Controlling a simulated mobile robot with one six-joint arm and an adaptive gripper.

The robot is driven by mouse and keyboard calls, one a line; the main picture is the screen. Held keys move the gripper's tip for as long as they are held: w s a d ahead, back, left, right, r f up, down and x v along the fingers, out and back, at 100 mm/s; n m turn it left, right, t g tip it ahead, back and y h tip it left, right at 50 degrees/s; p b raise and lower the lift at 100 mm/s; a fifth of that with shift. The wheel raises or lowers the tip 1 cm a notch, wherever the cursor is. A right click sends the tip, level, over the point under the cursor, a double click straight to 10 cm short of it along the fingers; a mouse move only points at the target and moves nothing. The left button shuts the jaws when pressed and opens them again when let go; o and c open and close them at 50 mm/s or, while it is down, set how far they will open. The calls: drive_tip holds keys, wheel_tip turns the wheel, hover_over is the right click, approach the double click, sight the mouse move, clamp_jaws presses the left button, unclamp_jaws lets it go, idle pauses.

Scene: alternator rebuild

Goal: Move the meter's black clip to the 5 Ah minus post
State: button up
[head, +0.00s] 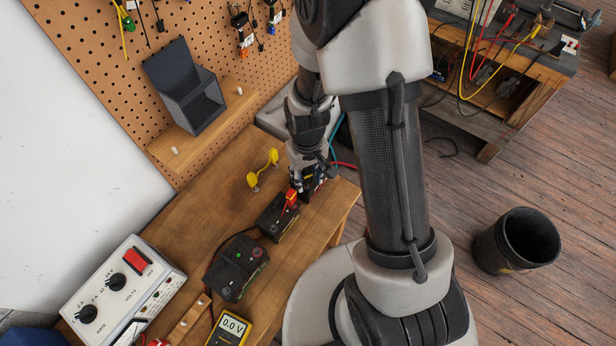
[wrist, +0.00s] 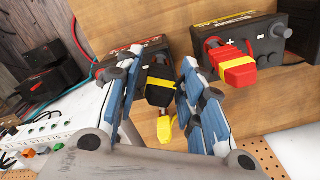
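The black clip (wrist: 160,90), with a yellow band, stands between my fingers in the wrist view, at a dark battery (wrist: 122,62) with a red-edged label. My gripper (wrist: 162,68) is open around it, with a narrow gap visible on the left; contact on the right is hard to judge. In the head view my gripper (head: 308,184) is low over the far end of the bench, hiding most of that battery. The meter (head: 232,326) reads 0.0 V. A red clip (wrist: 236,70) sits on another battery (wrist: 252,40) by its plus mark. I cannot read which battery is 5 Ah.
A larger black battery (head: 238,268) and a middle battery (head: 277,220) stand on the wooden bench (head: 205,205). A yellow object (head: 262,168) lies beyond them. A white tester box (head: 125,290) is at lower left. A grey bin (head: 186,88) stands by the pegboard.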

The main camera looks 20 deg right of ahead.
sight(307, 171)
drive_tip(key=c, duration=0.5)
drive_tip(key=shift+r+p, duration=1.5)
drive_tip(key=shift+r, duration=0.6)
drive_tip(key=shift+f, duration=0.1)
